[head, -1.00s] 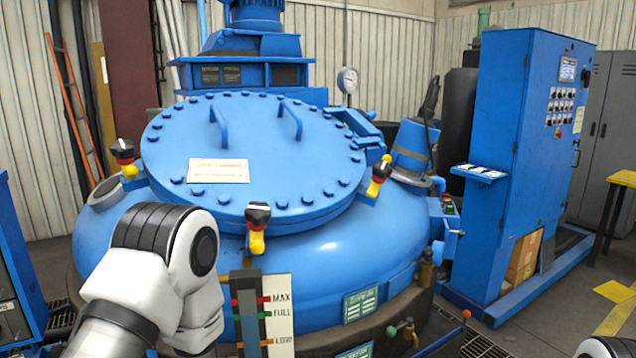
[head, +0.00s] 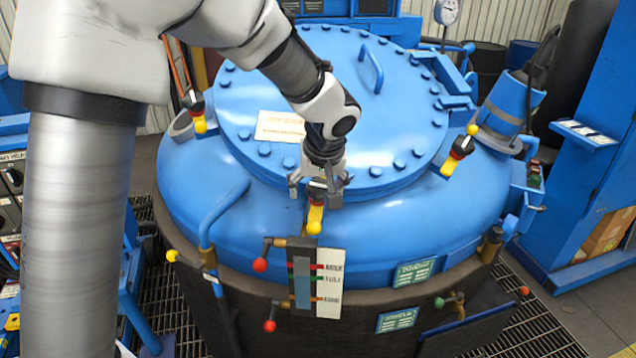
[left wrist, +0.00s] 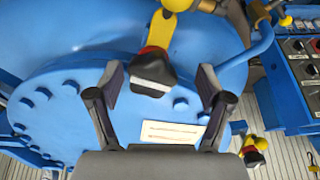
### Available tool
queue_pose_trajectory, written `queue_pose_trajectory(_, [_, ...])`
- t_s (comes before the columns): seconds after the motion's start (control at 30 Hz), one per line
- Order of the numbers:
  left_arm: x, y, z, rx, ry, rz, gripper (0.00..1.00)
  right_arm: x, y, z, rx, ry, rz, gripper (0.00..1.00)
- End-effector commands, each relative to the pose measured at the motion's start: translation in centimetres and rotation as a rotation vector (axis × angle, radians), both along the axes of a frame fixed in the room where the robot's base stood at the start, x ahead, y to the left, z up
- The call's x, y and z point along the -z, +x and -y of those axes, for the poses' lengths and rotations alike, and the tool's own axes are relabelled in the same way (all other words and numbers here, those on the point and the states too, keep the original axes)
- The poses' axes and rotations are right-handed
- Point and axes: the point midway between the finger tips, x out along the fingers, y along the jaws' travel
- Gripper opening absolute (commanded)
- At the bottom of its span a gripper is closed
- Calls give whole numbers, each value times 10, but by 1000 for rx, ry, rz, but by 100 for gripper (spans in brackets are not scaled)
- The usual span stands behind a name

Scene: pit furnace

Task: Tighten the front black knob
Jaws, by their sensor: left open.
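In the left wrist view the knob lies between the two spread fingers (left wrist: 162,84), with a gap on both sides, nearer the left one. In the head view the gripper partly hides the knob. My right gripper is out of view.
Similar black-knobbed clamps stand at the lid's left (head: 195,108) and right (head: 460,150). A white label (head: 280,126) lies on the lid. Below the front clamp are a level gauge (head: 328,283) and red-ended levers (head: 261,264). A blue pipe (head: 222,212) rises to the left.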

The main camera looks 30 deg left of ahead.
Motion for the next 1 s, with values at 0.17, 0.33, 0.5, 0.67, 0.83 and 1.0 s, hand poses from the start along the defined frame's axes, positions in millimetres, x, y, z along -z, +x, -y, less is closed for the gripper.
queue_pose_trajectory(0.17, [5, 1, -1, 1, 0, 0, 79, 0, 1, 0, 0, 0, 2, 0])
queue_pose_trajectory(0.33, [5, 1, -1, 1, 0, 0, 54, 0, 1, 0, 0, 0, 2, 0])
queue_pose_trajectory(0.5, [5, 1, -1, 1, 0, -1, 19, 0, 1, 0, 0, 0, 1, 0])
queue_pose_trajectory(0.67, [5, 1, -1, 1, 0, -1, 19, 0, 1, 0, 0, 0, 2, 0])
queue_pose_trajectory(0.83, [6, 1, -1, 7, 1, -4, 19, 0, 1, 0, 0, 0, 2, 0])
queue_pose_trajectory(1.0, [6, 1, -1, 42, 11, -15, 19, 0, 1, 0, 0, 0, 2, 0])
